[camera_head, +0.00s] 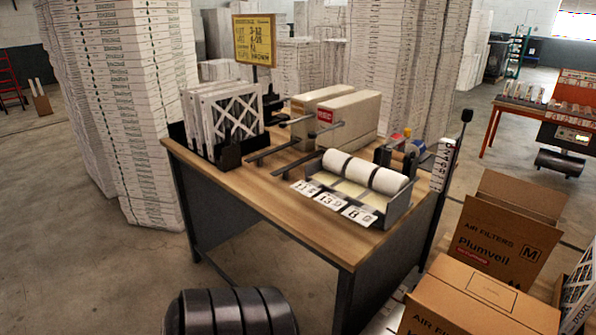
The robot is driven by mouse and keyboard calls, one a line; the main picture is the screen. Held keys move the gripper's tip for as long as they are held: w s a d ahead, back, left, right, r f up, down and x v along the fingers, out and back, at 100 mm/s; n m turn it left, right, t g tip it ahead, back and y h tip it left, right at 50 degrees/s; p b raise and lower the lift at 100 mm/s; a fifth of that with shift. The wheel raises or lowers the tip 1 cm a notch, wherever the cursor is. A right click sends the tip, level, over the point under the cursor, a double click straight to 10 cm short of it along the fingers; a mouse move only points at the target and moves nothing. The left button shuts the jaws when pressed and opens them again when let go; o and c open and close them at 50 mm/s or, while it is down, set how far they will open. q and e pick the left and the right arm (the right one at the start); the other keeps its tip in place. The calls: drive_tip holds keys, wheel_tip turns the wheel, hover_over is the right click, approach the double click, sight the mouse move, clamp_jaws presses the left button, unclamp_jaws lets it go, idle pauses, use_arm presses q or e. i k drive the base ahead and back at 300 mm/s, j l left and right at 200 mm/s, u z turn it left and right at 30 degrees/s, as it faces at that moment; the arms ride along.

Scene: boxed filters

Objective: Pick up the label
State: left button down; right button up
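Three white labels with dark print lie along the front of a label dispenser on the wooden table: a left label (305,188), a middle label (331,201) and a right label (359,215). Their exact print is too small to read surely. Behind them, three white rolls (361,171) sit side by side in the grey dispenser (398,208). Which label the task means cannot be told. Neither of my grippers is in view, and nothing is seen touching the labels.
The table (270,206) also holds white-framed filters (236,118) in a black rack, two beige boxes (347,124) and a yellow sign (254,40). A black post (452,150) stands at its right corner. Cardboard boxes (510,230) crowd the right; tall stacks (125,110) stand behind.

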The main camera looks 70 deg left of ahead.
sight(307, 189)
drive_tip(key=u, duration=2.2)
